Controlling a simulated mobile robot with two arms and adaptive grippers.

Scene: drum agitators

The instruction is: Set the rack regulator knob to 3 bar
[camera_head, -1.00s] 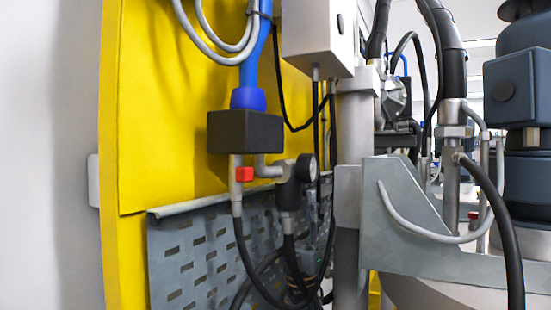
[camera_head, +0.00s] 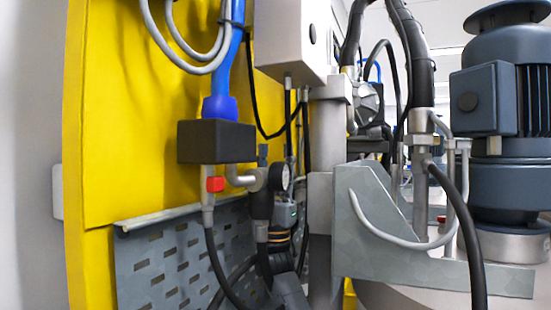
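The rack regulator (camera_head: 261,205) hangs on a grey pipe under the black block, in front of the perforated panel. It has a dark body and a round gauge (camera_head: 279,177) seen nearly edge-on. I cannot read its pressure or make out the knob's setting. My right gripper (camera_head: 284,214) is just right of and partly behind the regulator, below the gauge. Its fingers are mostly hidden, so I cannot tell whether they are open or touch the regulator. A small dark grey piece (camera_head: 263,152) shows above the regulator; I cannot tell what it is. My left gripper is not in view.
A grey box (camera_head: 290,40) hangs above. A metal post (camera_head: 325,145), bracket (camera_head: 372,225) and motor (camera_head: 515,130) crowd the right. Black hoses hang below.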

